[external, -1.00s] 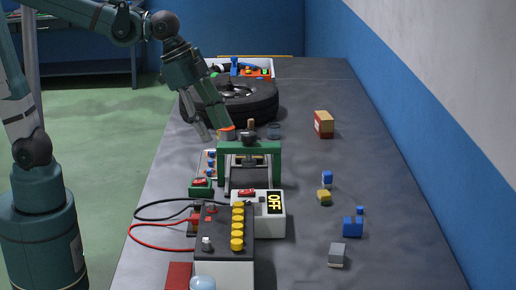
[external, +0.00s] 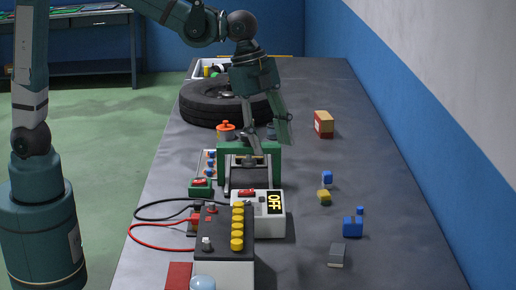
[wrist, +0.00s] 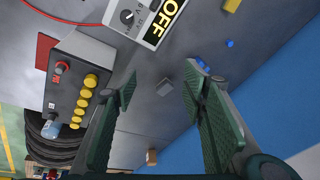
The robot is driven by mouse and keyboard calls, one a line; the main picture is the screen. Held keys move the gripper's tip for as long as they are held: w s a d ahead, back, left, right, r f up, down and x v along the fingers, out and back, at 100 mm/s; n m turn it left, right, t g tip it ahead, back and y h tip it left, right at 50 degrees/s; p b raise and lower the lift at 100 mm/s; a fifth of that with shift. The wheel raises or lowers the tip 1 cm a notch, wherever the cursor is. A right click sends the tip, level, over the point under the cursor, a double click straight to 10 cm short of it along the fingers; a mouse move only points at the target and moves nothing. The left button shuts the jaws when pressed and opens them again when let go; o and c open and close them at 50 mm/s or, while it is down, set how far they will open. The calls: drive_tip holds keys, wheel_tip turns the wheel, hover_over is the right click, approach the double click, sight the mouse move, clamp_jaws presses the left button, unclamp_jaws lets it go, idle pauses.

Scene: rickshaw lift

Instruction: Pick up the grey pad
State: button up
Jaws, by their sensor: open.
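The grey pad (external: 337,255) is a small block lying on the dark table at the near right, in front of a blue block. My gripper (external: 272,150) is open and empty. In the external view it hangs above the green-framed device, farther back and left of the pad. In the wrist view the fingers (wrist: 161,76) are spread wide apart, with nothing between them.
A blue block (external: 353,227), a yellow block (external: 324,197) and a red-tan box (external: 323,124) stand on the right side. The OFF box (external: 260,226) and the yellow-knobbed box (external: 221,258) stand left of the pad. A tire (external: 205,109) lies at the back. Table around the pad is clear.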

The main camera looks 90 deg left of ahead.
drive_tip(key=w+d+f+m+g+p, duration=0.1)
drive_tip(key=w+d+f+m, duration=0.15)
drive_tip(key=w+d, duration=0.2)
drive_tip(key=w+d+f+m+g+p, duration=0.1)
drive_tip(key=w+d+f+m+p, duration=0.1)
drive_tip(key=w+d+f, duration=0.3)
drive_tip(key=m+g+p, duration=0.1)
drive_tip(key=m+p, duration=0.1)
drive_tip(key=m, duration=0.2)
hover_over(338, 248)
drive_tip(key=a, duration=0.2)
drive_tip(key=f, duration=0.8)
drive_tip(key=shift+s+d, duration=0.15)
drive_tip(key=shift+d, duration=0.1)
drive_tip(key=shift+d+f, duration=0.2)
drive_tip(key=shift+f, duration=0.25)
drive_tip(key=shift+f, duration=0.1)
drive_tip(key=shift+d+f, duration=0.15)
drive_tip(key=shift+f, duration=1.05)
drive_tip(key=shift+d+f, duration=0.25)
drive_tip(key=shift+f, duration=1.05)
drive_tip(key=shift+d+f, duration=0.25)
drive_tip(key=shift+f, duration=1)
